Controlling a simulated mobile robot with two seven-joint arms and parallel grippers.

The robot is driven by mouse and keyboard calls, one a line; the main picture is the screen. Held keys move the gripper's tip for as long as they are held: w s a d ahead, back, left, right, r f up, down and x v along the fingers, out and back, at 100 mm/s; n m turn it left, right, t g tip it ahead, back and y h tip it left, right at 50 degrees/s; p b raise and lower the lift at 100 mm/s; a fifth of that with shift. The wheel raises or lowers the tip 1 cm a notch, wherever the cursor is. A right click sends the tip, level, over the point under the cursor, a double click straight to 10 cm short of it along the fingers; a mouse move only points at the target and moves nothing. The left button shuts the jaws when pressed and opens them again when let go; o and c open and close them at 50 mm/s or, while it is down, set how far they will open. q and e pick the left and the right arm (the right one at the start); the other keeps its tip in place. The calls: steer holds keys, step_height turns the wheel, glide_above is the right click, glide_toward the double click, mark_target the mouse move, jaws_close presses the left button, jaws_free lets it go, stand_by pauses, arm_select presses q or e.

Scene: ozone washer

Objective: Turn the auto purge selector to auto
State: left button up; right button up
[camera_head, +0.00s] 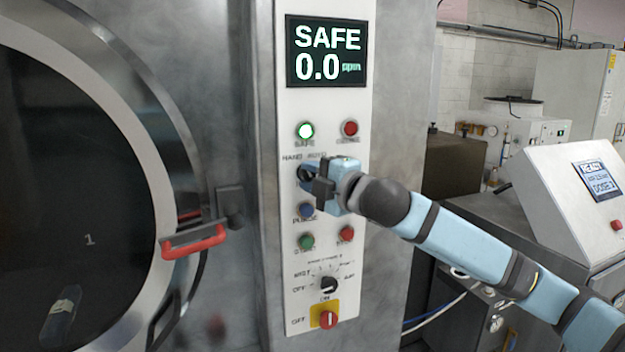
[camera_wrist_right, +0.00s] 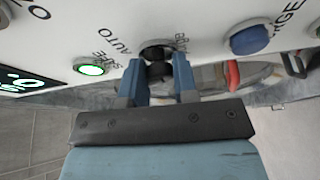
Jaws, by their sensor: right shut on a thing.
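The auto purge selector is a black knob (camera_head: 303,172) on the white control panel (camera_head: 290,240), under the small label "HAND AUTO". It also shows as a black knob (camera_wrist_right: 157,49) in the right wrist view, beside the words "AUTO" and "PURGE". My right gripper (camera_head: 311,177) reaches the panel from the right and covers part of the knob. In the wrist view its two blue fingers (camera_wrist_right: 157,72) stand on either side of the knob and are shut on it. Which way the knob points cannot be told. My left gripper is not in view.
A lit green lamp (camera_head: 305,130) and a red lamp (camera_head: 350,128) are above the selector. A blue button (camera_head: 306,210) sits close below. Lower are a rotary dial (camera_head: 328,284) and a red switch (camera_head: 327,319). A red door handle (camera_head: 194,242) is to the left.

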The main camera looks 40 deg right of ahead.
steer(key=m+t+b, duration=0.1)
steer(key=m, duration=0.2)
steer(key=m+t+h+b, duration=0.1)
steer(key=m+b, duration=0.1)
steer(key=m, duration=0.1)
steer(key=m+t+h+b, duration=0.1)
steer(key=m, duration=0.2)
steer(key=shift+a+f+m, duration=0.15)
steer(key=shift+f+m, duration=0.1)
steer(key=shift+m, duration=0.05)
steer(key=shift+m+t+h+b, duration=0.35)
steer(key=shift+m+h, duration=0.25)
steer(key=shift+m, duration=0.9)
steer(key=shift+r, duration=0.1)
steer(key=o, duration=0.9)
